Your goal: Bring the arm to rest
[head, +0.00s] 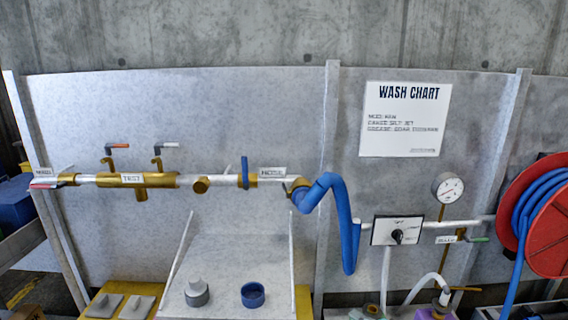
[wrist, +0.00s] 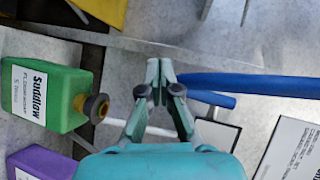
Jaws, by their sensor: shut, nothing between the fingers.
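My gripper (wrist: 160,78) shows in the wrist view, teal with grey fingers. Its fingertips are together and nothing shows between them. A blue hose (wrist: 245,84) runs right from behind the fingertips; I cannot tell if they touch. My arm and gripper are not seen in the head view.
In the wrist view, a green container (wrist: 45,95) is left of my fingers, with a purple one (wrist: 42,163) below it. The head view shows a wall panel with brass pipework (head: 130,180), a dial box (head: 398,230), a gauge (head: 447,188) and a red hose reel (head: 545,225).

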